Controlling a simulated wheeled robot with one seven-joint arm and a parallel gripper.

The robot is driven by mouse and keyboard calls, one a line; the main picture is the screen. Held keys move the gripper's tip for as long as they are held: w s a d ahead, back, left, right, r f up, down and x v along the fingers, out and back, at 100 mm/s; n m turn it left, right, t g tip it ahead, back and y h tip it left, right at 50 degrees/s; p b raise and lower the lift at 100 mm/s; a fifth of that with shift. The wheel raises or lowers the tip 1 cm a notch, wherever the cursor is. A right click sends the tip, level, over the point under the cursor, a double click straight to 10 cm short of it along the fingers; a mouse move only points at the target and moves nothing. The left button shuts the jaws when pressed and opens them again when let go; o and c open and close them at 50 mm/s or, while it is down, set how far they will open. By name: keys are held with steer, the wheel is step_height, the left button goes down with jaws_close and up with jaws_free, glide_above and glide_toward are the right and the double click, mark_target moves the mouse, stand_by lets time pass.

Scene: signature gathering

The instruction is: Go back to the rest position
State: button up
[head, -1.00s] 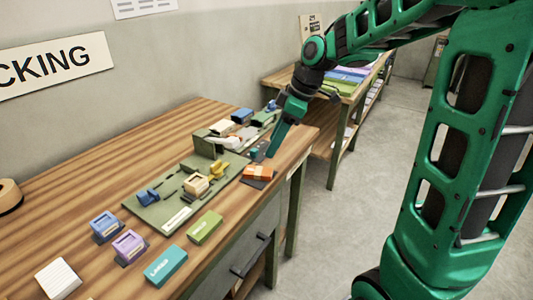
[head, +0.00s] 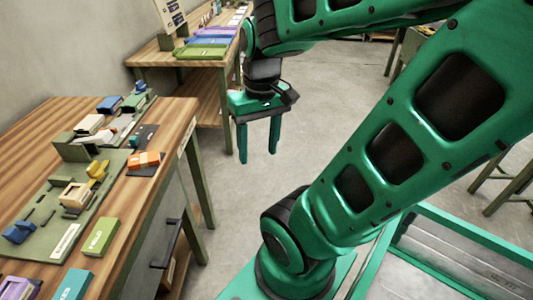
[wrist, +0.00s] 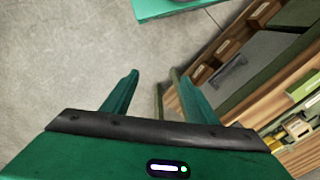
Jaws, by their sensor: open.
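My gripper (head: 258,152) hangs in the air to the right of the workbench (head: 187,112), with its fingers pointing down. It is open and nothing is between the fingers. In the wrist view my gripper (wrist: 158,85) shows its two green fingers apart over the grey floor. The workbench lies to the right in that view, with its drawer side facing the fingers.
The workbench carries a green board (head: 38,225) with small coloured blocks. An orange block (head: 143,160) and a green box (head: 101,237) lie near its right edge. A second table (head: 165,58) with coloured folders stands behind. The floor (head: 235,210) between bench and base is clear.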

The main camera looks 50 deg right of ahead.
steer(key=s, duration=0.1)
steer(key=s+m, duration=0.1)
steer(key=s+f+m, duration=0.1)
steer(key=shift+s+d, duration=0.25)
